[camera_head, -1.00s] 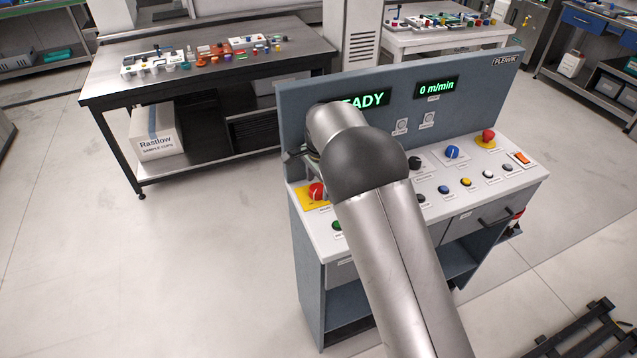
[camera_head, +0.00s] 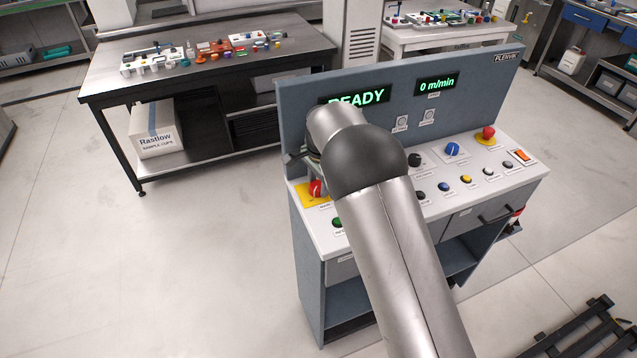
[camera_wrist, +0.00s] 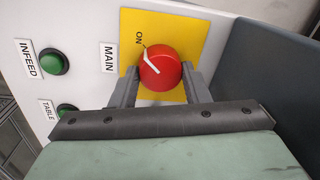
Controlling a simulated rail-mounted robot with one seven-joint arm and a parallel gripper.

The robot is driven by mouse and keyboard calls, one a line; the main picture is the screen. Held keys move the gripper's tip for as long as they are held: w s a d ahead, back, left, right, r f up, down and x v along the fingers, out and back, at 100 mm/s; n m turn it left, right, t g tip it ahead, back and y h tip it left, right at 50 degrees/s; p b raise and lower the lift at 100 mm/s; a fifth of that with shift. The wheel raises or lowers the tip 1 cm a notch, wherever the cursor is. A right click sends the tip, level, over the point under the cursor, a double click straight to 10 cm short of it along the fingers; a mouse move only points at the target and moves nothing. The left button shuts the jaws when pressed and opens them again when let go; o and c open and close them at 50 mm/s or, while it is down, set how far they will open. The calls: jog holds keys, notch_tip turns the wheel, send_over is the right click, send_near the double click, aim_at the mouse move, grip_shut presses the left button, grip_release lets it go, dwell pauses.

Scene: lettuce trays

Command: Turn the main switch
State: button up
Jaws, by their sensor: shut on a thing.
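The main switch (camera_wrist: 160,70) is a round red knob with a white pointer line on a yellow plate (camera_wrist: 188,32), beside a MAIN label. The pointer is turned toward the ON mark in the wrist view. My gripper (camera_wrist: 160,85) has one finger on each side of the knob and is shut on it. In the head view the red knob (camera_head: 316,188) shows at the left end of the grey console's sloping top. My arm hides much of the gripper there.
The console panel (camera_head: 290,110) stands upright behind the switch, with READY and 0 m/min displays. Green INFEED (camera_wrist: 54,61) and TABLE (camera_wrist: 66,109) buttons sit near the switch. Blue (camera_head: 452,150) and black knobs, several small buttons and a red mushroom button (camera_head: 488,133) lie to the right.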

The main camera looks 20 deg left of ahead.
jog(key=n+b, duration=0.2)
jog(key=n, duration=0.2)
jog(key=shift+w+n, duration=0.15)
jog(key=shift+n, duration=0.15)
jog(key=n+b, duration=0.1)
jog(key=n, duration=0.3)
jog(key=shift+g, duration=0.3)
jog(key=n, duration=0.5)
jog(key=shift+a+b, duration=0.15)
jog(key=shift+b, duration=0.25)
jog(key=shift+n, duration=1.9)
jog(key=shift+a, duration=0.1)
jog(key=o, duration=1)
jog(key=shift+r, duration=0.1)
